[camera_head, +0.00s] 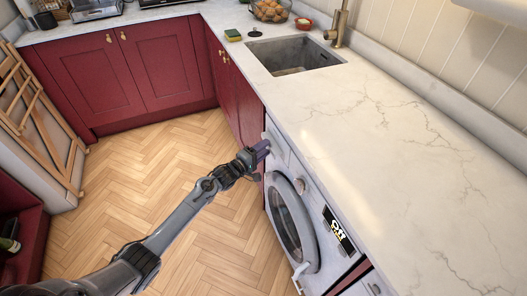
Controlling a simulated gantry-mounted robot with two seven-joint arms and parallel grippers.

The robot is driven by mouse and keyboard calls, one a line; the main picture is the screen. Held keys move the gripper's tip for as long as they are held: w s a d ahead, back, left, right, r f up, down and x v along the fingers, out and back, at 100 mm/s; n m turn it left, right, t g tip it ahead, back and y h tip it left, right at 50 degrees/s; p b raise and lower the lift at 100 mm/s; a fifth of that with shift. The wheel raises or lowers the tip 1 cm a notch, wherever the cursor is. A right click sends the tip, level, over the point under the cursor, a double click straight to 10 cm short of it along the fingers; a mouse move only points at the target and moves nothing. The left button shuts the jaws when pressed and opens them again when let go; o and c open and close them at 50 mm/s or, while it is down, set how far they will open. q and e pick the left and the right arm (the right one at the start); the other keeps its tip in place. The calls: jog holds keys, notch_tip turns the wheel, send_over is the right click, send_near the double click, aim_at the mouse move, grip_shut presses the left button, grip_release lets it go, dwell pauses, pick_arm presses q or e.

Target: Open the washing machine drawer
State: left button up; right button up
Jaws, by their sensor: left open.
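The white washing machine (309,190) stands under the counter, right of the middle. Its round door (291,222) faces the floor area on the left and looks closed. The drawer (278,145) is at the upper far corner of the machine's front, just under the counter edge. My left gripper (264,149) is open, with its fingertips at the drawer's front. I cannot tell whether they touch it, and the gripper hides part of the drawer. My right gripper is not in view.
The marble counter (390,150) overhangs close to my left gripper. A sink (292,55) with a tap (339,24) lies farther along it. Red cabinets (150,65) line the back. The wooden floor (170,170) is clear. A wooden rack (40,115) stands at the left.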

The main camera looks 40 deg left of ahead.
pick_arm(q)
jog(key=shift+w, duration=0.15)
jog(key=shift+c, duration=0.3)
grip_shut()
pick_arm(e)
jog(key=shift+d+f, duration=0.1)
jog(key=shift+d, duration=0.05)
